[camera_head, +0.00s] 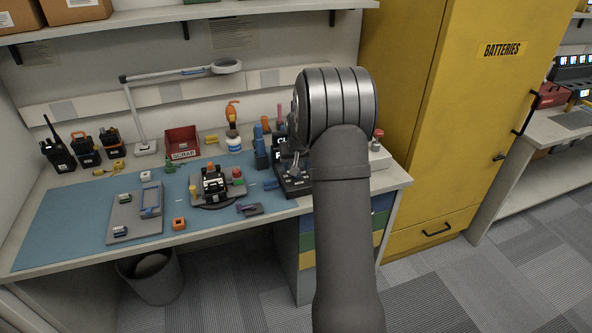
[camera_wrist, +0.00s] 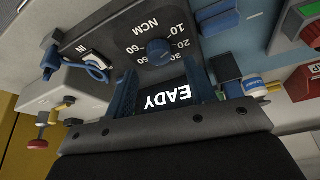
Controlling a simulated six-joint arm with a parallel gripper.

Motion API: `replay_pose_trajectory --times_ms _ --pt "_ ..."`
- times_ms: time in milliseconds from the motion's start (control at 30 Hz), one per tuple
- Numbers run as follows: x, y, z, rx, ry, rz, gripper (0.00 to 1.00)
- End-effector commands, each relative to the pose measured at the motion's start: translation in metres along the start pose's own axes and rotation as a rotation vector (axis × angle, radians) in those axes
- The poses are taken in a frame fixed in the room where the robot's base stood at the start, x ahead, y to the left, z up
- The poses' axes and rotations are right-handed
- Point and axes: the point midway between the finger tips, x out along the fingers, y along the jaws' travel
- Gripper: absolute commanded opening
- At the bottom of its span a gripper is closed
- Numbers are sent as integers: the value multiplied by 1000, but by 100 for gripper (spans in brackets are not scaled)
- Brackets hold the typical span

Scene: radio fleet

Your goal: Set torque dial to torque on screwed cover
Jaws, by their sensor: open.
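The torque dial (camera_wrist: 160,52) is a small dark blue knob on a black panel marked NCM, shown upside down in the wrist view, with numbers around it. I cannot read its pointer. A lit screen (camera_wrist: 168,96) below it shows "EADY", partly cut off. My gripper (camera_wrist: 164,78) is open, its two blue fingers on either side of the screen, with the knob just beyond the fingertips. No contact with the knob shows. In the head view my arm hides the gripper and part of the black torque unit (camera_head: 293,184). A radio (camera_head: 214,184) sits in a holder on the blue mat; its cover is too small to make out.
A grey tray (camera_head: 122,219) and small coloured parts lie on the mat (camera_head: 65,220). A red scrap bin (camera_head: 182,142), lamp (camera_head: 134,110) and several radios stand behind. A blue cable plug (camera_wrist: 95,68) and coloured bottles are close around the dial panel.

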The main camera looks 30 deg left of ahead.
Motion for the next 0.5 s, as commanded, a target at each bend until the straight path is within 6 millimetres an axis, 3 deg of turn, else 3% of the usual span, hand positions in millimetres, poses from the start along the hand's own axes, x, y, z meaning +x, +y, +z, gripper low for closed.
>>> replay_pose_trajectory --times_ms 200,500 --pt "28 0 0 0 -1 0 50" --pt "36 0 0 0 1 0 50"
